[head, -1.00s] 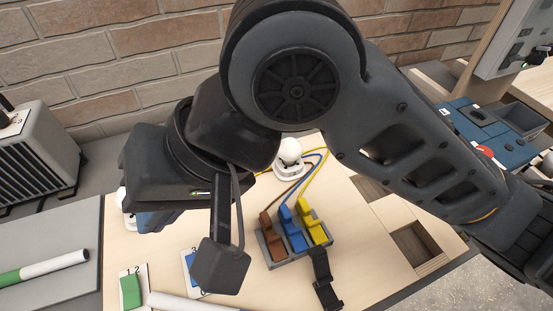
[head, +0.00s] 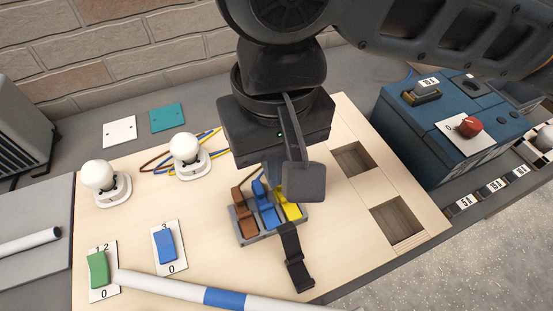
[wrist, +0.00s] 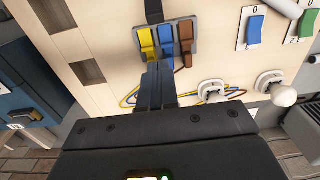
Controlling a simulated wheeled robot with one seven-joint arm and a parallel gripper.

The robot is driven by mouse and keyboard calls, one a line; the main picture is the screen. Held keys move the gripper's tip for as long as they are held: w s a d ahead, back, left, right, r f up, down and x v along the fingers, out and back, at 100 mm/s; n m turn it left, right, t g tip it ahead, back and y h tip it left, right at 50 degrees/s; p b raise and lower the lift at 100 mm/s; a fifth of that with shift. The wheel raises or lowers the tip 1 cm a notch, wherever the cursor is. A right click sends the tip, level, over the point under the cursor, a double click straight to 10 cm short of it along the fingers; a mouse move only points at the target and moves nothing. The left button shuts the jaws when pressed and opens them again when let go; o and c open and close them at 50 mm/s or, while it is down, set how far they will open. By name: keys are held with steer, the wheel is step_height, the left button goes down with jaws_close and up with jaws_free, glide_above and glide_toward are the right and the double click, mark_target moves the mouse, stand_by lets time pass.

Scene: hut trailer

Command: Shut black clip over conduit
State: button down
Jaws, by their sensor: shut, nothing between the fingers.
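The black clip (head: 293,258) is a narrow, jointed black strip on the pale board, in front of the three-lever connector. Its top end also shows at the top of the wrist view (wrist: 153,10). It looks extended, not folded over anything. The conduit (head: 270,304) is a white tube with a blue band, lying just in front of the clip's near end; its end shows in the wrist view (wrist: 286,8). My gripper (wrist: 158,70) is shut and empty, pointing down at the connector's blue and yellow levers. In the head view its fingertips (head: 272,178) are partly hidden by my wrist.
The connector (head: 252,238) has brown, blue and yellow levers. Two white bulbs (head: 101,177) and green and blue switches (head: 166,246) are at left. Two square recesses (head: 397,220) and a blue box with a red knob (head: 468,127) are at right.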

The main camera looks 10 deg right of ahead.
steer(key=shift+f+b, duration=2.1)
steer(key=shift+f, duration=0.3)
steer(key=shift+f+b, duration=0.8)
steer(key=shift+f, duration=1)
steer(key=shift+s+d+p, duration=0.35)
steer(key=shift+s+d, duration=0.05)
steer(key=shift+s, duration=0.95)
steer(key=shift+s+d+p, duration=0.3)
steer(key=shift+s+d, duration=0.05)
steer(key=shift+s, duration=0.95)
steer(key=shift+s+d+p, duration=0.35)
steer(key=shift+s+d, duration=0.05)
steer(key=shift+s, duration=0.95)
steer(key=r+p, duration=0.5)
steer(key=shift+w+a, duration=0.1)
steer(key=shift+w, duration=0.1)
steer(key=shift+s, duration=0.1)
steer(key=shift+s+d, duration=0.2)
steer(key=shift+s, duration=0.35)
steer(key=shift+s+d, duration=0.15)
steer(key=shift+s, duration=0.35)
